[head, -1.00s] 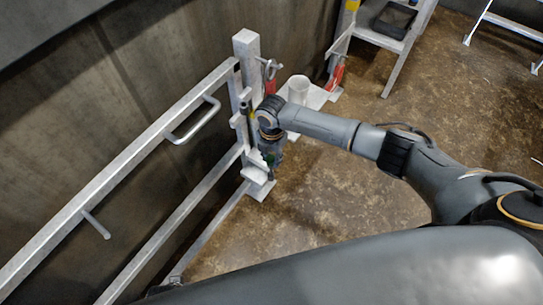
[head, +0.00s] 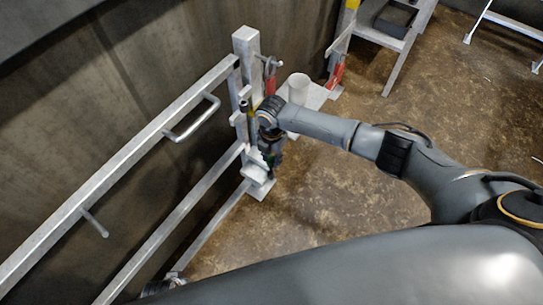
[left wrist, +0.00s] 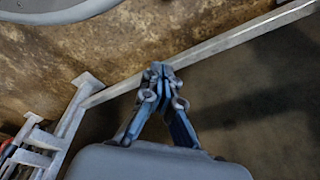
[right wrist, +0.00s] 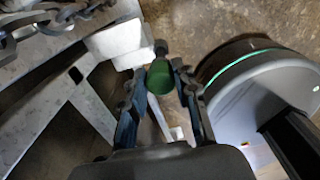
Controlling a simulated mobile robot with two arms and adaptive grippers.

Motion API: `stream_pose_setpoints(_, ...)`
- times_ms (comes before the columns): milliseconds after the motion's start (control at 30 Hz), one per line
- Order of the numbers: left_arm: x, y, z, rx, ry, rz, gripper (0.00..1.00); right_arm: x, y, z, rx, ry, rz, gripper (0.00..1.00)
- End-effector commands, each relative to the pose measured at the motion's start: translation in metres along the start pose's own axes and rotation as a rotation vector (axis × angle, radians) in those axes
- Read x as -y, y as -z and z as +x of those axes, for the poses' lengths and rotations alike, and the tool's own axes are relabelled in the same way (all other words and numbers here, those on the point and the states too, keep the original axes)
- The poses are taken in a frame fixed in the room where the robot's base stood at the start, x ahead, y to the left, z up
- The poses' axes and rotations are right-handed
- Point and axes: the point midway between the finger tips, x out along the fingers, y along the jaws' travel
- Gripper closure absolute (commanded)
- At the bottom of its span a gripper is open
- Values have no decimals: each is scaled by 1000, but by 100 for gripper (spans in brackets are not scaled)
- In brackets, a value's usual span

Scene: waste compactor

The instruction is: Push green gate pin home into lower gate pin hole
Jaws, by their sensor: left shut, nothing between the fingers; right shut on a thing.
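The green gate pin (right wrist: 160,77) is between the fingertips of my right gripper (right wrist: 162,72) in the right wrist view, its rounded green end facing the camera. In the head view my right gripper (head: 270,148) points down beside the white gate post (head: 247,48), near the lower bracket (head: 256,172). A white block (right wrist: 118,40) shows just beyond the pin in the right wrist view. The lower pin hole is hidden, so I cannot tell how deep the pin sits. My left gripper (left wrist: 160,72) is shut and empty, above a pale rail in the left wrist view.
The gate's upper rail (head: 120,165) runs along the wall with a handle (head: 193,120). A chain (right wrist: 40,25) hangs near the post. A white cup-like cylinder (head: 299,88) and red clamps (head: 337,75) are behind. The brown floor (head: 350,205) to the right is clear.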

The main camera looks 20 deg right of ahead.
Motion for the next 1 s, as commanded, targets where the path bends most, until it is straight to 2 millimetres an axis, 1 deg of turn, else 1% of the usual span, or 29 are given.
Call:
stream_pose_setpoints(167,1,2,-2,2,1,0,100,0,0,2,0,0,0,100)
stream_pose_setpoints(367,1,8,-6,-10,2,-1,100,0,0,4,0,0,0,100)
stream_pose_setpoints(567,1,8,-8,-4,2,-1,100,0,0,6,0,0,0,100)
stream_pose_setpoints(1000,2,14,-16,-11,2,-2,100,0,0,10,0,0,0,100)
